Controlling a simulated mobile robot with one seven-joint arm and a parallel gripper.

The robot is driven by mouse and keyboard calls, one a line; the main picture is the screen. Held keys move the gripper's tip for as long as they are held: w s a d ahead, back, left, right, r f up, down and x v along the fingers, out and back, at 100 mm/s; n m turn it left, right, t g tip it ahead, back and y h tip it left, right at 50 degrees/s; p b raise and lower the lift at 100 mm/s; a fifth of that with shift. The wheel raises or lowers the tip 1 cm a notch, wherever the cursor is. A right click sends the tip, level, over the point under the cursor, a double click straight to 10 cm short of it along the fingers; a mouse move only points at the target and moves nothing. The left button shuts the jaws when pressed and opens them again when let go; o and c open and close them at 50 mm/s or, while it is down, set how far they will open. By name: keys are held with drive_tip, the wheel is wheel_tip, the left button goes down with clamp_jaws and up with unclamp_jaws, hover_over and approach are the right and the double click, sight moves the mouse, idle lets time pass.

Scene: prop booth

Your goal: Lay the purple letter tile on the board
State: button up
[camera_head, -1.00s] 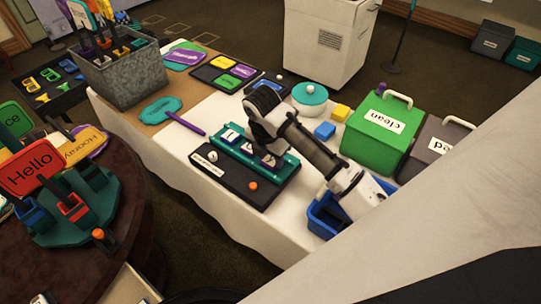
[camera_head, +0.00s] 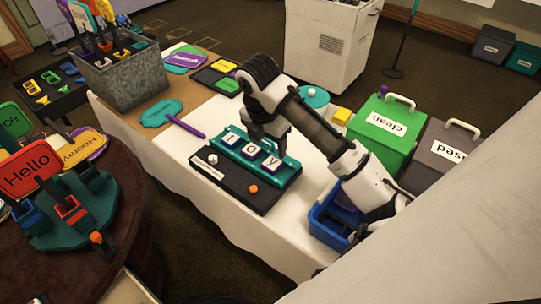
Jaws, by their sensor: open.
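The board (camera_head: 232,185) is a black base with a teal rack (camera_head: 284,170) along it, on the white-covered table. Three white-faced letter tiles sit in a row on the rack. The right one, a purple-edged tile marked y (camera_head: 270,164), lies beside the middle tile (camera_head: 252,151). The left tile (camera_head: 232,139) is partly hard to read. My gripper (camera_head: 268,138) is open and empty, a little above and behind the row, apart from the y tile. Its fingertips are dark and small, so fine detail is unclear.
A blue bin (camera_head: 328,228), green "clean" box (camera_head: 381,135) and grey box (camera_head: 437,158) stand to the right. A purple-handled teal paddle (camera_head: 160,113) lies left.

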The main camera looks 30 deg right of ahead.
drive_tip(key=shift+s+a+r, duration=0.1)
drive_tip(key=shift+a+r, duration=0.05)
drive_tip(key=shift+r, duration=0.9)
drive_tip(key=shift+s+a+r, duration=0.1)
drive_tip(key=shift+a+r, duration=0.05)
drive_tip(key=shift+r, duration=0.9)
drive_tip(key=shift+w, duration=0.1)
